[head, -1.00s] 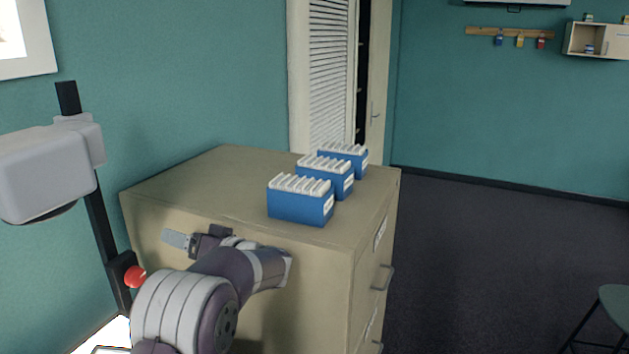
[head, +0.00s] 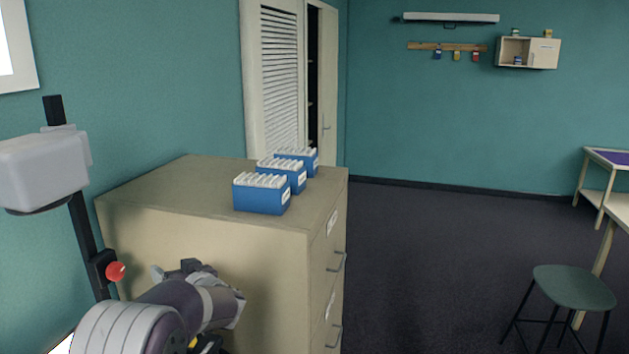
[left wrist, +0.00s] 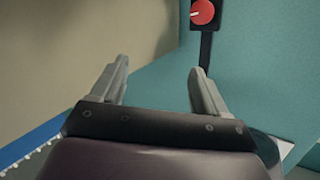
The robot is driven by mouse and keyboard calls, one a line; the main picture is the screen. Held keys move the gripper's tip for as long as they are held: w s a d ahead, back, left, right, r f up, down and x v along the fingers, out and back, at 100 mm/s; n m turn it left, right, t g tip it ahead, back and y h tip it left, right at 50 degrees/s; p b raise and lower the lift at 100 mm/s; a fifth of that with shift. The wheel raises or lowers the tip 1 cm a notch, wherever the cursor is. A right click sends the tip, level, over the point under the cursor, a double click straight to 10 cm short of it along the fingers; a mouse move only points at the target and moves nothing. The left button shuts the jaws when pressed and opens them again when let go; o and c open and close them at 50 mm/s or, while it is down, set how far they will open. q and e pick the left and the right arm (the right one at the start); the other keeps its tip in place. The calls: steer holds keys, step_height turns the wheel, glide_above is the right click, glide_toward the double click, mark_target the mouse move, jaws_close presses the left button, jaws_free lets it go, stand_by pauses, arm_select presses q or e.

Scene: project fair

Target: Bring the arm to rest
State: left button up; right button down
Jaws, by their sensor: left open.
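My left arm comes in from the bottom left of the head view, in front of the beige filing cabinet (head: 268,270). Its gripper (head: 163,272) is below the cabinet's top edge, partly hidden by my wrist. In the left wrist view the two grey fingers of the gripper (left wrist: 160,82) are spread apart with nothing between them. The cabinet's beige side (left wrist: 60,50) fills the left of that view. My right gripper is in neither view.
Several blue boxes with white tabs, the nearest one (head: 261,196) in front, stand in a row on the cabinet. A black stand with a red knob (head: 116,271) and grey head (head: 42,172) is at left. A stool (head: 574,288) is at right; the floor (head: 430,260) between is clear.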

arm_select(q)
steer(key=s+d+f+m+h, duration=0.3)
steer(key=d+f+h, duration=0.5)
steer(key=d, duration=0.1)
steer(key=s+d+f+m+g+h, duration=0.1)
steer(key=s+d+f+g+h, duration=0.15)
steer(key=s, duration=0.25)
steer(key=s+d+f+m+g+h, duration=0.1)
steer(key=s+d+f+g, duration=0.15)
steer(key=s, duration=0.25)
steer(key=s+a+f+g, duration=0.1)
steer(key=s+g, duration=0.1)
steer(key=s, duration=0.9)
steer(key=s+a+f+m+g, duration=0.1)
steer(key=s+f+g, duration=0.1)
steer(key=s, duration=0.9)
steer(key=shift+a+g, duration=0.35)
steer(key=shift+g, duration=0.25)
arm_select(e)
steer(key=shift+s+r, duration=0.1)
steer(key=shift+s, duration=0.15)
arm_select(q)
steer(key=shift+w, duration=0.1)
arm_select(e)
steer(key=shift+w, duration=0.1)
